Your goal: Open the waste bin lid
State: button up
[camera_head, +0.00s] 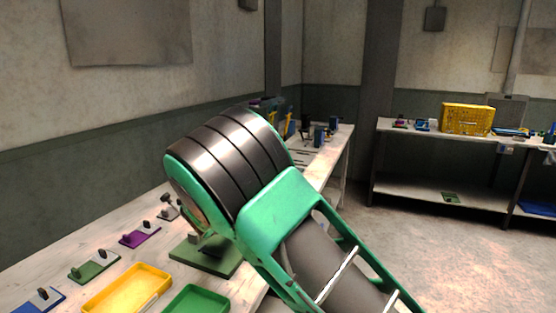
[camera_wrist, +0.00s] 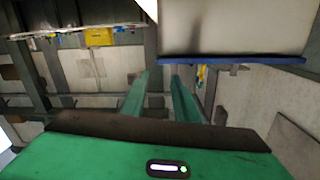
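I cannot make out a waste bin or its lid in the head view. My gripper (camera_wrist: 161,77) shows in the wrist view as two green fingers with a gap between them and nothing held. In the head view my own green and black arm fills the middle, and the gripper is not visible. The wrist view looks upside down. A large pale panel with a blue edge (camera_wrist: 230,61) is close at its upper right; I cannot tell whether it belongs to the bin.
A long workbench along the left wall holds a yellow tray (camera_head: 128,288), a green tray (camera_head: 197,301) and several small dies. A back bench (camera_head: 420,135) carries a yellow crate (camera_head: 467,119), also in the wrist view (camera_wrist: 98,37). Open floor (camera_head: 440,240) lies at right.

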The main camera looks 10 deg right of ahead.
jog(key=shift+t, duration=0.4)
jog(key=w+d, duration=0.1)
jog(key=w, duration=0.2)
jog(key=w+d, duration=0.1)
jog(key=w, duration=0.2)
jog(key=w+d, duration=0.1)
jog(key=w, duration=0.2)
jog(key=shift+w+d+r, duration=0.1)
jog(key=shift+d+r, duration=0.15)
jog(key=shift+d, duration=0.1)
